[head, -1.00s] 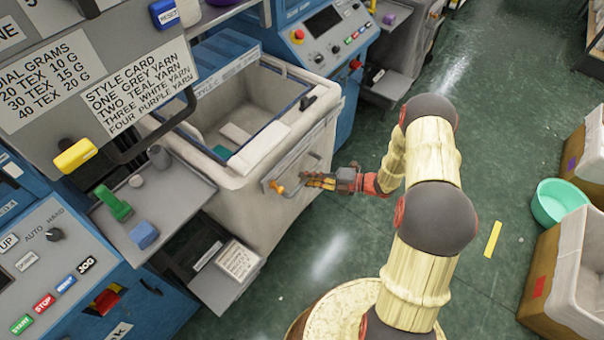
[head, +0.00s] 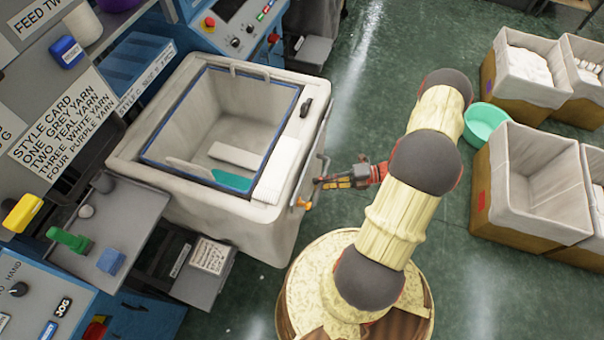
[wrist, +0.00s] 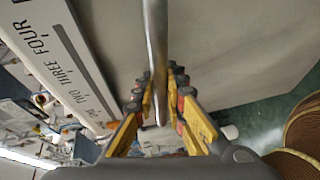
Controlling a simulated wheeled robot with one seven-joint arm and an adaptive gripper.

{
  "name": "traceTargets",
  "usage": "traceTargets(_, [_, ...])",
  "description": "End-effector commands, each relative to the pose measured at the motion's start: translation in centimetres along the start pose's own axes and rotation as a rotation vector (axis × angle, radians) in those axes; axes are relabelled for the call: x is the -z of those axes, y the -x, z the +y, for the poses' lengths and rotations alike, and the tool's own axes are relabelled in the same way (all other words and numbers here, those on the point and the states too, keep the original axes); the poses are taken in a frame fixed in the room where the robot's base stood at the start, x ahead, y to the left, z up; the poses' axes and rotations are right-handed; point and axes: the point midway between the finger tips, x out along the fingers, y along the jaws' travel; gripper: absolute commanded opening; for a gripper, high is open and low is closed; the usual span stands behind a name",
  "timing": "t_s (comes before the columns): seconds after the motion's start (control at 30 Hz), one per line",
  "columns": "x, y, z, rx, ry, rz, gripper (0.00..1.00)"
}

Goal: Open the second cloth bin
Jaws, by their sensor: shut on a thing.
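A pale cloth bin (head: 265,215) with a blue inner rim stands left of centre in the head view, open at the top. Light and teal flat pieces lie in it. A grey bar handle (head: 322,165) runs along its right face, with an orange knob (head: 303,204) at the near end. My gripper (head: 322,183) reaches the handle from the right. In the wrist view my gripper (wrist: 158,100) has its yellow fingers on both sides of the metal handle (wrist: 155,50) and is shut on it. Finger contact is partly hidden.
A grey shelf (head: 135,215) with green and blue blocks stands left of the bin. Control panels border it at the back and left. Other lined bins (head: 530,190) and a teal basin (head: 485,124) stand at right.

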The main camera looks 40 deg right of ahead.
Motion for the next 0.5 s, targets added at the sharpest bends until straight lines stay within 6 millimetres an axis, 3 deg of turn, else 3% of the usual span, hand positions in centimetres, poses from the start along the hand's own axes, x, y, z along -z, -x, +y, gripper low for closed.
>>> traceTargets(0.2, [1.4,3.2,-0.8,0.001,-0.002,-0.001,0.0])
traceTargets(0.5, [2.0,4.8,-1.1,0.001,-0.001,0.001,0.0])
